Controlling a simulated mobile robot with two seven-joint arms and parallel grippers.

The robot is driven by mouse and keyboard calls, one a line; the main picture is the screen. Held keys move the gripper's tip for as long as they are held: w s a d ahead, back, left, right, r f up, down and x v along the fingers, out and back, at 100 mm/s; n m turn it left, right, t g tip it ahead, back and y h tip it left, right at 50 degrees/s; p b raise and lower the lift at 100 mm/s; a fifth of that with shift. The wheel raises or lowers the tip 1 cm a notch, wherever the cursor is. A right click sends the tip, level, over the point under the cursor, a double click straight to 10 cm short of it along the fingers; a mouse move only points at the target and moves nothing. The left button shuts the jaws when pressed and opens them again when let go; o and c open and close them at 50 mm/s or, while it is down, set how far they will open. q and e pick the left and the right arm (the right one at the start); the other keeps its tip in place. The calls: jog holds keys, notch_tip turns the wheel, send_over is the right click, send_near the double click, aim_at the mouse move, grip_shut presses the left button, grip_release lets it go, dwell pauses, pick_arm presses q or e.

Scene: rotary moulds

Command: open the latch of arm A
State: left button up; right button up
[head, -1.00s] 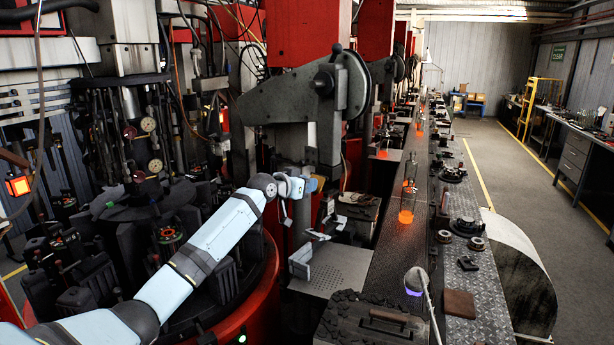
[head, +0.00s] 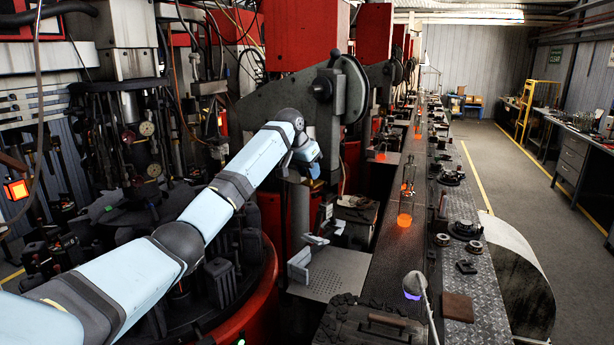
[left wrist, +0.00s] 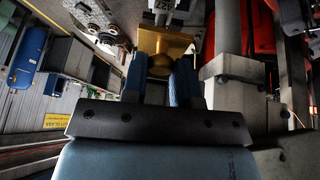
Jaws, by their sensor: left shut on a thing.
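My left gripper (head: 308,168) is up in front of the grey press arm (head: 305,95), to the right of the mould table. In the left wrist view its two blue fingers (left wrist: 160,82) are shut on a brass-coloured knob (left wrist: 160,66). The knob sits at the front of a brass-coloured block (left wrist: 165,42). I cannot tell from the frames whether this is the latch of arm A, or whether it is open. In the head view the held knob is hidden by the gripper. My right gripper is not in view.
The rotary mould table (head: 258,305) with dark moulds is at the left, beneath my left arm. A perforated plate (head: 330,275) lies below the gripper. The long bench (head: 385,265) carries a glowing orange glass piece (head: 405,219). The floor aisle (head: 500,180) at the right is clear.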

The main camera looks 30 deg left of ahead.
pick_arm(q)
jog(key=shift+w+r+g, duration=0.3)
jog(key=shift+g, duration=0.4)
jog(key=shift+w+g, duration=0.1)
jog(key=shift+g, duration=0.2)
jog(key=o, duration=0.9)
jog(key=d+b+v, duration=0.1)
jog(key=b+v, duration=0.2)
jog(key=v, duration=1)
jog(key=shift+a+r, duration=0.4)
